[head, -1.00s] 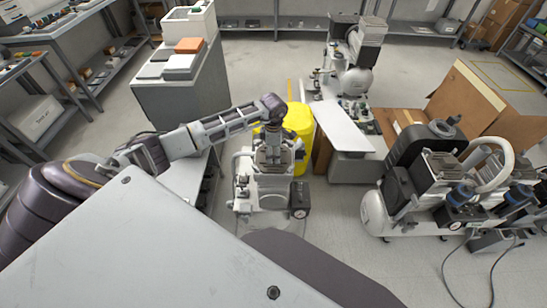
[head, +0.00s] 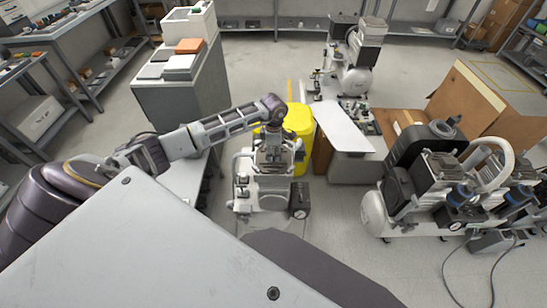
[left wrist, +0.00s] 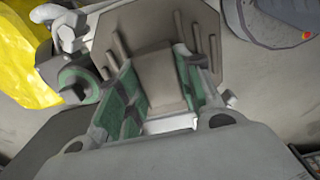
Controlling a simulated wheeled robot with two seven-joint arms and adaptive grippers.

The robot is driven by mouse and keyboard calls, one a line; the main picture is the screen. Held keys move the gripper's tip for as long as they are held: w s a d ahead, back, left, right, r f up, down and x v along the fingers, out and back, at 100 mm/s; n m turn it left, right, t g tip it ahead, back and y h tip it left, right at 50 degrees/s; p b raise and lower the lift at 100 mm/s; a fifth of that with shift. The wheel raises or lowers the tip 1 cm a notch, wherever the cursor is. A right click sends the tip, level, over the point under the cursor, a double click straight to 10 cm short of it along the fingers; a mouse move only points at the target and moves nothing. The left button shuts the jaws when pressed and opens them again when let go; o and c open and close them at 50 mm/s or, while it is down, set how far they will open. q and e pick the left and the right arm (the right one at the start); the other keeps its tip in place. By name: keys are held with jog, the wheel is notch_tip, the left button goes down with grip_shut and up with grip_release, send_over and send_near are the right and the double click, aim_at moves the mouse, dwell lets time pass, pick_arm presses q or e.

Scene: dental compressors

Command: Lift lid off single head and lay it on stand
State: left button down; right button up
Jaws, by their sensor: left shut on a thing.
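The single-head compressor (head: 262,195) stands on the floor in the middle of the head view, pale with a dark gauge box at its right. Its grey-brown finned lid (head: 271,160) is at the top, partly hidden by my gripper. My left gripper (head: 272,145) points down over the lid. In the left wrist view, the green-padded fingers (left wrist: 155,85) are shut on the raised middle block of the lid (left wrist: 150,45). I cannot tell whether the lid is clear of the head. A pale flat-topped stand (head: 342,126) is to the right. My right gripper is not in view.
A yellow bin (head: 299,125) is close behind the compressor. A larger compressor (head: 430,185) with a white hose is at the right, and another compressor (head: 355,70) is farther back. A grey cabinet (head: 180,100) is at the left.

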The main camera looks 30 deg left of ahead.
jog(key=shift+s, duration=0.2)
pick_arm(q)
jog(key=shift+r, duration=0.8)
notch_tip(320, 180, up, 8)
jog(key=shift+r+b, duration=0.25)
jog(key=shift+b, duration=0.05)
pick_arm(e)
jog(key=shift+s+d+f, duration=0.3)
pick_arm(q)
jog(key=shift+d+m, duration=0.1)
jog(key=shift+m, duration=0.2)
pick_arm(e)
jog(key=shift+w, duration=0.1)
